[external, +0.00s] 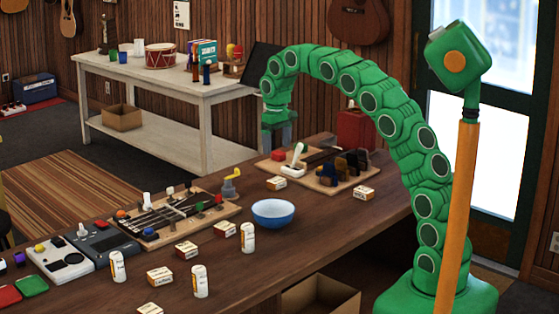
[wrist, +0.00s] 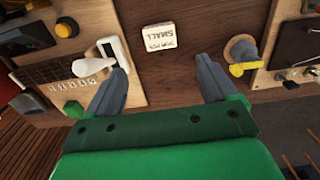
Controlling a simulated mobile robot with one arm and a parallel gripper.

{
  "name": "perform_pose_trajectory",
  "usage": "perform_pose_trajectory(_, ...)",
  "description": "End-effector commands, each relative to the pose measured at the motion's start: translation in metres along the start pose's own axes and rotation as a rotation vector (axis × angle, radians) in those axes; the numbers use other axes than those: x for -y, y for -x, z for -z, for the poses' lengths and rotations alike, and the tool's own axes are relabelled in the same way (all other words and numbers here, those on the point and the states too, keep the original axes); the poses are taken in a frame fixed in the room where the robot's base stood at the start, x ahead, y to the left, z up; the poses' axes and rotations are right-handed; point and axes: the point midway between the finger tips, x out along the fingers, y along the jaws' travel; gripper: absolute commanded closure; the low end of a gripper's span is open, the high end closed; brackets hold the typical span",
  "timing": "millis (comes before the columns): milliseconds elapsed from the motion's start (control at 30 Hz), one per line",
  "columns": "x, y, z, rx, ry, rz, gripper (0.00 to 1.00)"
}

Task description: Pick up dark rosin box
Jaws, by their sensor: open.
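Several small cream boxes with orange or brown sides lie on the brown workbench. One with darker, reddish-brown sides (external: 186,250) lies near the ukulele board's front edge; I cannot read its label, so I cannot tell which box is the dark rosin. A cream box (external: 277,183) lies by the far board; a box with upside-down lettering that seems to read "SMALL" (wrist: 159,38) shows in the wrist view, just beyond and between my fingertips. My gripper (external: 278,142) points down above the bench, open and empty. Its two grey fingers are spread apart in the wrist view (wrist: 160,66).
A blue bowl (external: 273,213) stands mid-bench. Several white canisters, one of them here (external: 248,238), stand near the front. A ukulele board (external: 172,217) lies to the left and another tool board (external: 325,168) at the back. A yellow-topped tool (wrist: 240,58) is right of my fingers.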

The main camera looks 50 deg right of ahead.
Motion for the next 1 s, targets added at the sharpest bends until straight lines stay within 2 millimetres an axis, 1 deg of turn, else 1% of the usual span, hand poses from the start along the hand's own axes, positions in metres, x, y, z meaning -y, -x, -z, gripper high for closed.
perform_pose_trajectory(367,0.000,0.002,0.000,0.000,0.000,0.000,0.19)
perform_pose_trajectory(467,0.000,0.008,0.000,0.000,0.000,0.000,0.19)
perform_pose_trajectory(633,0.000,0.028,0.001,-0.002,0.000,0.000,0.19)
perform_pose_trajectory(1000,0.000,0.050,0.000,0.000,0.000,0.001,0.19)
